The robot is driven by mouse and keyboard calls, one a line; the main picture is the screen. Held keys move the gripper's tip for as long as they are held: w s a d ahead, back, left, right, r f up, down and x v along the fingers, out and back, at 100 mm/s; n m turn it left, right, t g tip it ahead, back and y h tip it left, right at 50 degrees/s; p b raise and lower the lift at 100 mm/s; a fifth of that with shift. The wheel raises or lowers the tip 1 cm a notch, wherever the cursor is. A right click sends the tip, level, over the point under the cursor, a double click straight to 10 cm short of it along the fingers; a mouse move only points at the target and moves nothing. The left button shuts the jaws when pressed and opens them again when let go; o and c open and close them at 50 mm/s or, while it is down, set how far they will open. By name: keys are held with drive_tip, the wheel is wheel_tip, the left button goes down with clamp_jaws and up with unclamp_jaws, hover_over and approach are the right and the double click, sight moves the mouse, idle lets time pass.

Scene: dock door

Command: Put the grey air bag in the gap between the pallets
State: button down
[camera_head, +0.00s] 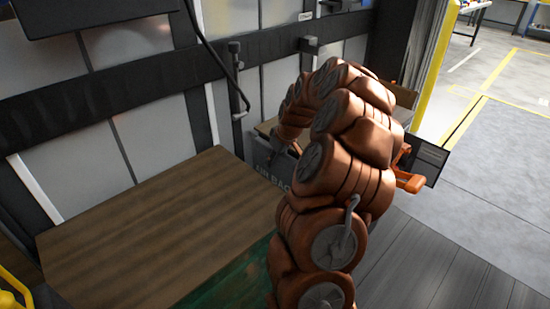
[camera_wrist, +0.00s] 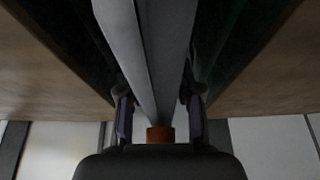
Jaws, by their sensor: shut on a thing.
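The grey air bag (camera_head: 266,170), with lettering on its side, shows partly behind my arm in the head view. In the wrist view the bag (camera_wrist: 152,45) is a long grey strip running between the two fingers of my gripper (camera_wrist: 160,112), which is shut on it. An orange-brown piece (camera_wrist: 160,134) sits at its near end. Brown-topped pallet loads (camera_wrist: 40,75) and (camera_wrist: 270,75), with dark green sides, lie on either side of the bag. The left load (camera_head: 140,235) is plain in the head view; the other is mostly hidden. I cannot tell how deep the bag sits.
A panelled wall with dark rails (camera_head: 120,90) stands close behind the loads, with a hanging black cable (camera_head: 215,55). A yellow post (camera_head: 437,65) stands at the right. Beyond it is open grey floor (camera_head: 490,150). A yellow object (camera_head: 12,298) is at the lower left.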

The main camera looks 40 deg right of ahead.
drive_tip(key=shift+f+b, duration=0.3)
drive_tip(key=shift+f, duration=0.25)
drive_tip(key=c, duration=0.7)
unclamp_jaws()
drive_tip(key=shift+r, duration=0.1)
